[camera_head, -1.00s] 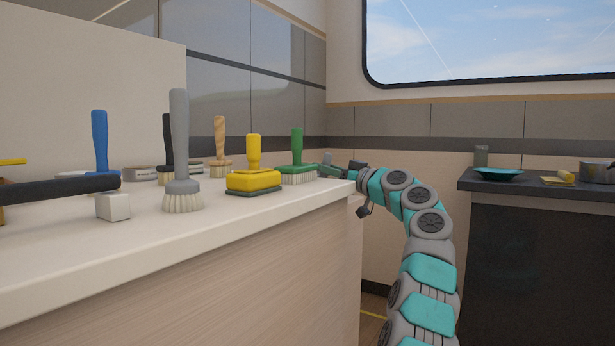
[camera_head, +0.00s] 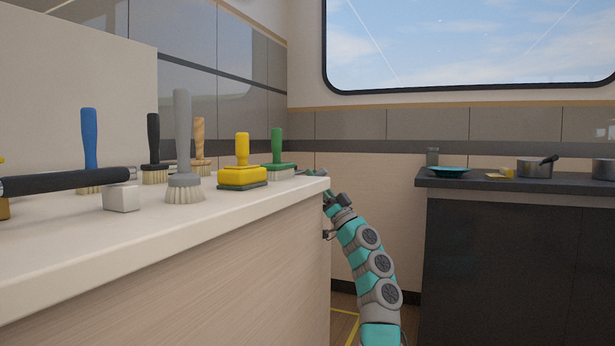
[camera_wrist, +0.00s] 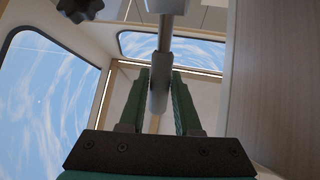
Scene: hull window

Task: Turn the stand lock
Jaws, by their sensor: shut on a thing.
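In the wrist view my gripper (camera_wrist: 160,78) has its two green fingers on either side of a grey cylindrical sleeve (camera_wrist: 158,92). The sleeve sits on a thin metal rod that runs up to a wider grey piece at the top edge. The fingers are shut on this sleeve, which looks like the stand lock, though I cannot be sure. In the head view my arm reaches to the far right corner of the pale counter (camera_head: 250,208). My fingers and the held part cannot be made out clearly there.
Upright brushes stand on the counter, among them a grey one (camera_head: 183,140), a yellow one (camera_head: 242,176) and a green one (camera_head: 277,150). A dark star-shaped knob (camera_wrist: 80,8) shows in the wrist view. A dark counter (camera_head: 510,250) with a teal dish (camera_head: 449,172) stands right, beyond an open gap.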

